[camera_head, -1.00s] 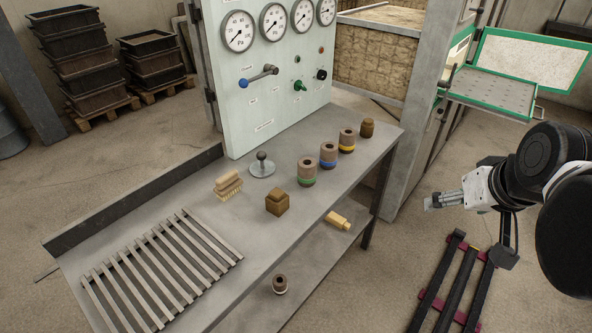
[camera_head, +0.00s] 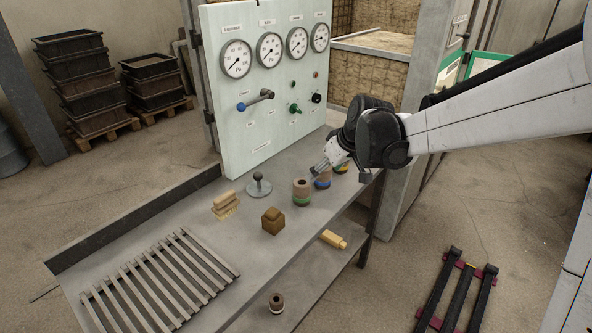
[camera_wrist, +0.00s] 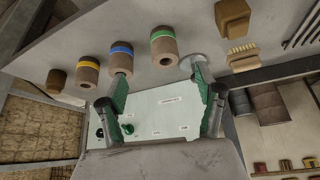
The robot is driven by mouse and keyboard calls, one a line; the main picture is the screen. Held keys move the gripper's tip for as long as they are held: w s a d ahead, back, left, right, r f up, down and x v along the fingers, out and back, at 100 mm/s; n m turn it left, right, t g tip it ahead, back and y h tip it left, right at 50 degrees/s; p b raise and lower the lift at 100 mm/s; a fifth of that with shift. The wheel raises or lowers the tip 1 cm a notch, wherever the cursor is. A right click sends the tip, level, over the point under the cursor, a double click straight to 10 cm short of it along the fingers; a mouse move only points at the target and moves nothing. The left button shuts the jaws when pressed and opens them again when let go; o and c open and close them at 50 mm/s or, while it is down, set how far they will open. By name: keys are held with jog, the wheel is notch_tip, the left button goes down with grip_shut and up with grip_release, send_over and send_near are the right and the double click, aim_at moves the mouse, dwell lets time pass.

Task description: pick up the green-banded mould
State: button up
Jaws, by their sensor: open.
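The green-banded mould (camera_head: 302,193) is a brown cylinder with a hole in its top and a green band, upright on the grey bench (camera_head: 235,250). My gripper (camera_head: 318,169) is just behind and right of it in the head view, partly hiding the blue-banded mould (camera_head: 322,180). In the wrist view the green-banded mould (camera_wrist: 163,46) lies ahead of the gap between my two spread green-padded fingers (camera_wrist: 160,77). The gripper is open and empty. Whether a finger touches any mould cannot be told.
The yellow-banded mould (camera_wrist: 88,72) stands past the blue-banded one. A brown block (camera_head: 272,221), brush (camera_head: 225,205) and round-based knob tool (camera_head: 259,186) are nearby. The gauge panel (camera_head: 270,120) rises behind; a slatted rack (camera_head: 160,280) lies at left.

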aim_at(307, 186)
jog(key=shift+n, duration=0.3)
jog(key=x, duration=0.6)
jog(key=a+b+x, duration=0.1)
jog(key=x, duration=0.3)
jog(key=shift+w+a+r, duration=0.15)
jog(key=shift+r, duration=0.05)
jog(key=shift+x, duration=2.7)
jog(key=shift+w+a+r, duration=0.1)
jog(key=shift+w+r, duration=0.05)
jog(key=shift+r, duration=0.05)
jog(key=shift+c, duration=0.2)
jog(key=c, duration=1.4)
